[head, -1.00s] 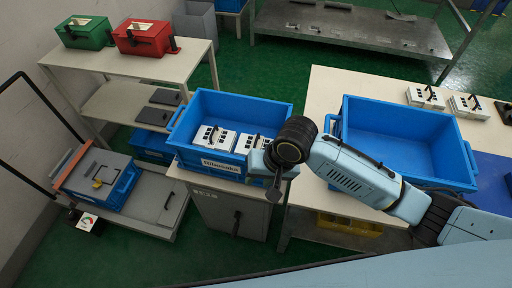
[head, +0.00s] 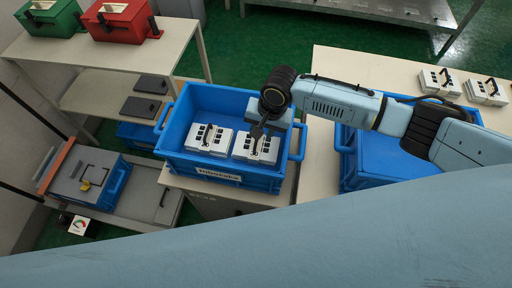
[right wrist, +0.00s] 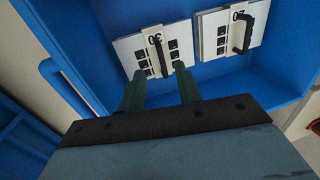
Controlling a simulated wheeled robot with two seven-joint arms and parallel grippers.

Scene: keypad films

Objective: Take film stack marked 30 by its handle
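The film stack marked 30 (right wrist: 148,50) is a white block with dark squares and a black upright handle (right wrist: 159,56). It appears to be the right-hand stack (head: 254,149) in the blue crate (head: 192,169). My right gripper (right wrist: 160,77) is open, with its two fingers apart. In the right wrist view the near end of the handle shows between the fingertips; I see no contact. In the head view the right gripper (head: 260,128) is over this stack, its fingers partly hidden. My left gripper is not in view.
The crate walls surround both. A second blue crate (head: 390,162) stands right, partly behind my arm. More film stacks (head: 438,83) lie on the right table.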

